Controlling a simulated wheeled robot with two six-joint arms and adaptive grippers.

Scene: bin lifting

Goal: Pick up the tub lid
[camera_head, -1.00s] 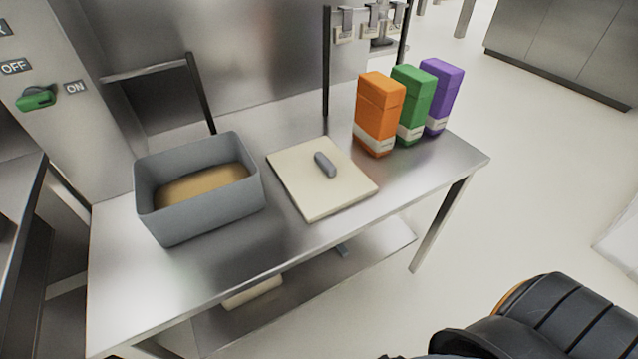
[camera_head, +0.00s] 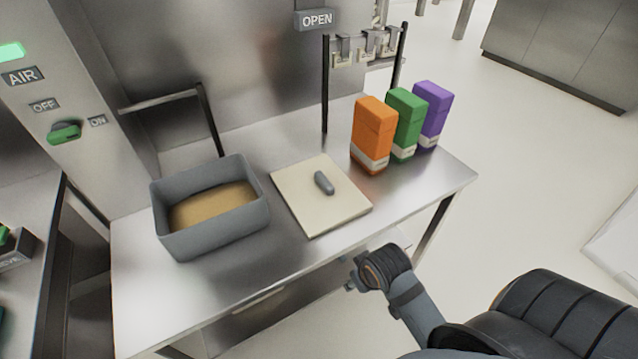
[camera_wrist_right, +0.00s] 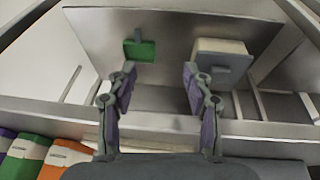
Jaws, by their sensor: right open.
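The tub lid (camera_head: 300,200) is a flat cream square with a grey handle (camera_head: 323,183). It lies on the steel table, right of the open grey tub (camera_head: 215,235), which holds something tan. My right gripper (camera_head: 352,283) is low in front of the table's front edge, apart from the lid and nearer to me. In the right wrist view its two fingers (camera_wrist_right: 160,85) are spread with nothing between them. My left gripper is not in view.
Orange (camera_head: 372,135), green (camera_head: 406,125) and purple (camera_head: 433,115) boxes stand right of the lid. A rack (camera_head: 325,85) rises behind. The steel table (camera_head: 150,310) is bare at its front left. The right wrist view shows a green item (camera_wrist_right: 140,50) and a pale container (camera_wrist_right: 220,58).

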